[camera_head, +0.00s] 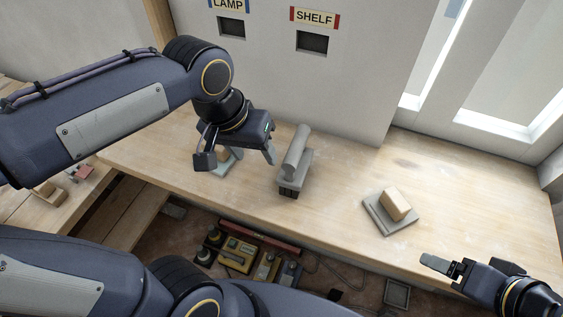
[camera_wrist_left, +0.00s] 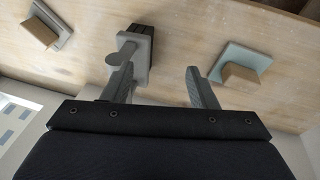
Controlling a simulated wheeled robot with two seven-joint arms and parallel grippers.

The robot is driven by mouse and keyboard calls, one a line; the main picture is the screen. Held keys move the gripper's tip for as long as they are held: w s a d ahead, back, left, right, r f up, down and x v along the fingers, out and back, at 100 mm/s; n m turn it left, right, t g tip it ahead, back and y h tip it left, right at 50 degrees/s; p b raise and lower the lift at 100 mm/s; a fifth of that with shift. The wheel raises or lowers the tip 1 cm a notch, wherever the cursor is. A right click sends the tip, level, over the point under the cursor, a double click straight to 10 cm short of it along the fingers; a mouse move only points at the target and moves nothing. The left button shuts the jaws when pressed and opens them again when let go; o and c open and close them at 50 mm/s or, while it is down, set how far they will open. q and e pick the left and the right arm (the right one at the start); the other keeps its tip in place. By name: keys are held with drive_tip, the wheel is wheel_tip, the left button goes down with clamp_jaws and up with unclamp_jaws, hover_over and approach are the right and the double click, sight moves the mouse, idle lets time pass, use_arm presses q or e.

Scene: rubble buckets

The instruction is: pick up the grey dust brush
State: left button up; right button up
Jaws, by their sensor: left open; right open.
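The grey dust brush (camera_head: 293,168) stands on the wooden workbench with its dark bristles down and its thick grey handle up. It also shows in the left wrist view (camera_wrist_left: 143,44), left of centre. My left gripper (camera_head: 238,158) is open and empty, just left of the brush in the head view. In the left wrist view one finger overlaps the brush's handle end, and the gap between the fingers (camera_wrist_left: 160,76) lies to the right of the brush; contact cannot be told. My right gripper (camera_head: 470,264) is open and empty near the bench's front right.
A tan block on a grey plate (camera_head: 373,211) lies right of the brush. Another block on a greenish plate (camera_head: 222,169) is partly hidden behind my left gripper. A wall panel with LAMP and SHELF labels (camera_head: 315,17) rises behind. Tools lie below the bench's front edge.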

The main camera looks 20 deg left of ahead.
use_arm(q)
wheel_tip(320, 180, up, 3)
drive_tip(key=y+p, duration=0.1)
drive_tip(key=y, duration=0.1)
hover_over(297, 142)
drive_tip(key=s, duration=0.1)
drive_tip(key=shift+s+a+r+g, duration=0.1)
drive_tip(key=shift+s+a+g, duration=0.05)
drive_tip(key=shift+a+g, duration=0.15)
drive_tip(key=shift+d, duration=0.2)
drive_tip(key=f, duration=0.5)
drive_tip(key=w+f+p, duration=0.1)
drive_tip(key=f, duration=0.1)
drive_tip(key=shift+w+d+f, duration=0.1)
drive_tip(key=shift+f, duration=0.25)
clamp_jaws()
drive_tip(key=shift+r, duration=0.2)
drive_tip(key=shift+r, duration=0.25)
wheel_tip(297, 142, up, 2)
drive_tip(key=shift+r, duration=0.2)
drive_tip(key=s+d+r+b, duration=0.2)
drive_tip(key=s+d+r, duration=0.5)
drive_tip(key=s, duration=0.5)
wheel_tip(297, 142, up, 3)
drive_tip(key=shift+f, duration=0.1)
